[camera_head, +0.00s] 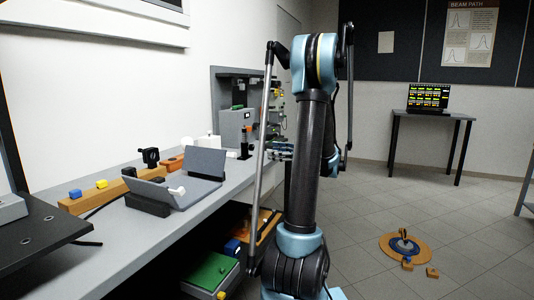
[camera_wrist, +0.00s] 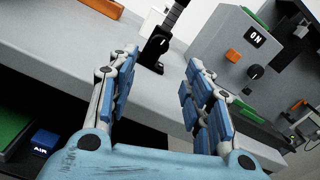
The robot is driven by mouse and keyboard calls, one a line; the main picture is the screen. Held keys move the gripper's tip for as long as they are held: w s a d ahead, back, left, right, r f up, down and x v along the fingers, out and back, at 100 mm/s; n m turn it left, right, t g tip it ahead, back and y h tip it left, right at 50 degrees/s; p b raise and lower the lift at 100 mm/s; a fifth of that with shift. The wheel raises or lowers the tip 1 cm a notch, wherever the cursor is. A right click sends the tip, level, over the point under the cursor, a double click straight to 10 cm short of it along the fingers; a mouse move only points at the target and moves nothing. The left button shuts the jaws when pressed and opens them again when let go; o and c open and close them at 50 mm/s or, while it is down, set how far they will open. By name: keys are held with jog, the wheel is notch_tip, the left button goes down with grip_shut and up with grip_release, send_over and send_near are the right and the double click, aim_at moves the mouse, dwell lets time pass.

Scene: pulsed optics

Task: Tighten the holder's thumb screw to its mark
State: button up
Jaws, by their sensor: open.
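A black post holder (camera_wrist: 155,52) stands on the grey bench between and beyond my fingertips in the wrist view, with a dark post (camera_wrist: 177,16) rising from it. A small pale spot shows on its front; I cannot tell whether this is the thumb screw, and no mark can be made out. In the head view, a dark upright post with an orange part (camera_head: 246,141) stands on the bench, left of my arm. My gripper (camera_wrist: 158,70) is open and empty, its blue-padded fingers apart and short of the holder. In the head view my arm mostly hides it.
A grey box with an ON display (camera_wrist: 256,37), an orange button and a black knob (camera_wrist: 255,72) stands right of the holder. The bench front edge (camera_wrist: 75,62) runs below it. A blue AIR block (camera_wrist: 46,142) lies lower left.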

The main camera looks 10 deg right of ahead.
aim_at(253, 148)
jog(key=shift+s+d, duration=0.45)
jog(key=shift+d, duration=0.15)
jog(key=shift+d, duration=0.1)
jog(key=s+d+m, duration=0.2)
jog(key=s+d, duration=0.1)
jog(key=d, duration=0.1)
jog(key=x, duration=1.7)
jog(key=shift+a, duration=0.1)
jog(key=c, duration=1.1)
